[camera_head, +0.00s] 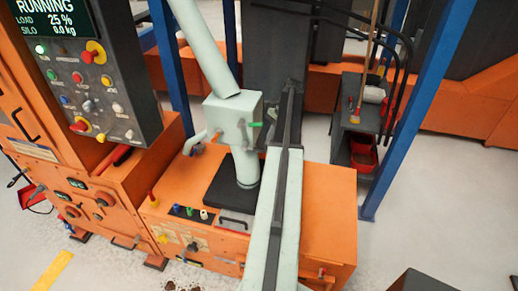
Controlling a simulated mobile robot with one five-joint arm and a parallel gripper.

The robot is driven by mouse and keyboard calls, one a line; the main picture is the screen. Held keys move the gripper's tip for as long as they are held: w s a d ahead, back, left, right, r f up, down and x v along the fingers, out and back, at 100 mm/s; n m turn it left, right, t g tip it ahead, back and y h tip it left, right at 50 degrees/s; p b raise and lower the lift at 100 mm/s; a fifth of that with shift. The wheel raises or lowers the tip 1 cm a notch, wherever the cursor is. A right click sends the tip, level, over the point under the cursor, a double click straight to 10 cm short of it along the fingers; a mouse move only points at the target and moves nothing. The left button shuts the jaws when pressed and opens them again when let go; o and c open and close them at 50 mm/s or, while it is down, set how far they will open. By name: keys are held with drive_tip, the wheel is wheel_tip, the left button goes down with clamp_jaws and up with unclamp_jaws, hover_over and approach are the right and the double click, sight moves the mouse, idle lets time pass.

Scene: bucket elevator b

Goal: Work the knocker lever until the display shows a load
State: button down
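The display (48,20) at the top left reads RUNNING, LOAD 25 % and SILO 0.0 kg. A pale green pipe (203,45) comes down to a box (232,118) above the orange machine base. A small green-tipped handle (256,125) sticks out at the box's right side, and a pale, bent handle (194,143) shows at its left. I cannot tell for sure which part is the knocker lever. A pale beam with a dark strip (279,205) runs up from the bottom edge; I cannot tell whether it is mine. I make out no gripper fingers.
The control panel (92,92) with several coloured knobs hangs at the left. The orange machine base (325,215) fills the centre. Blue posts (405,115) stand behind, and a dark cart (352,120) with red bins is at the right.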

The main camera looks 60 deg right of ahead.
drive_tip(key=p+v, duration=0.4)
drive_tip(key=v, duration=0.2)
drive_tip(key=shift+r, duration=0.1)
idle(0.5)
